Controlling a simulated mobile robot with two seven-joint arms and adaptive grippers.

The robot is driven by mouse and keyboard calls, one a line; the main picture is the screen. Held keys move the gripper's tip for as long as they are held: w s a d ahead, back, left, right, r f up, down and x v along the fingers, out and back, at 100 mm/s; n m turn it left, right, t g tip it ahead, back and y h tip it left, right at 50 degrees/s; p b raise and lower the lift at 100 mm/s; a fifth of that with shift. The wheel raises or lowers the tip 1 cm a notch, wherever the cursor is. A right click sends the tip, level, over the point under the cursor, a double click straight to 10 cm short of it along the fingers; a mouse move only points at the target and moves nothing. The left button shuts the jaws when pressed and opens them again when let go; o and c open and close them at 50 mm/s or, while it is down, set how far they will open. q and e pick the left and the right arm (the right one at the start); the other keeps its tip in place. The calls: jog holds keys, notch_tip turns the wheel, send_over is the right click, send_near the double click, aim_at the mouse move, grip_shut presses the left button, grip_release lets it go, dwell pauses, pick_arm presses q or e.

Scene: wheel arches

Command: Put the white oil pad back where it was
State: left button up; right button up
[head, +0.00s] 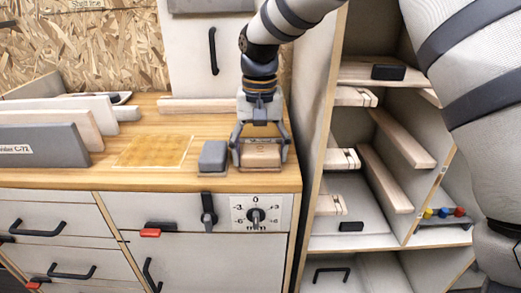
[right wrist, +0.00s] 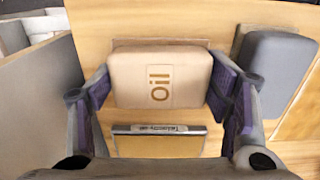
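The white oil pad (right wrist: 160,78) looks cream and carries the word "Oil". It is at the right end of the wooden worktop, and it also shows in the head view (head: 261,155). My right gripper (head: 261,150) points down over it. In the right wrist view its two fingers (right wrist: 160,85) lie against the pad's left and right sides, with no clear gap. A thin brownish strip shows behind the pad. I cannot tell whether the pad is lifted. My left gripper is out of view.
A grey pad (head: 212,157) stands close to the left of the gripper. A yellowish square (head: 153,151) is marked on the worktop (head: 190,112). Upright panels (head: 45,146) stand at the left. An open shelf unit (head: 326,115) rises just to the right.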

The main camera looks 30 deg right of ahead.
aim_at(260, 150)
jog(key=shift+o, duration=1.4)
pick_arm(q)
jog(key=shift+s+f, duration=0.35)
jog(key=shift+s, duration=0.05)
pick_arm(e)
notch_tip(260, 150, up, 12)
jog(key=shift+r, duration=0.2)
